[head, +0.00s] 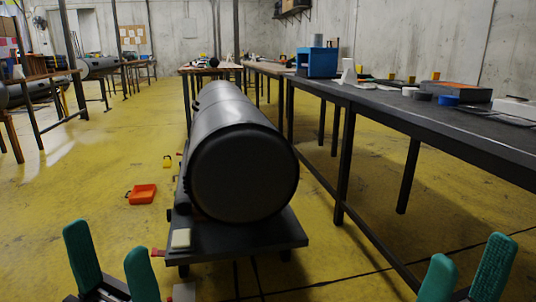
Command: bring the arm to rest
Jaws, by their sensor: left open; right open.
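My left gripper (112,262) shows at the bottom left, with two green fingers standing apart and nothing between them. My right gripper (468,272) shows at the bottom right, also with its green fingers apart and empty. Neither gripper touches the tube or the platform. Most of both arms is out of view.
A long dark workbench (440,122) runs along the right, with a blue box (317,62) and several small items on it. An orange object (142,194) lies on the yellow floor left of the platform. The floor (75,205) at left is mostly clear.

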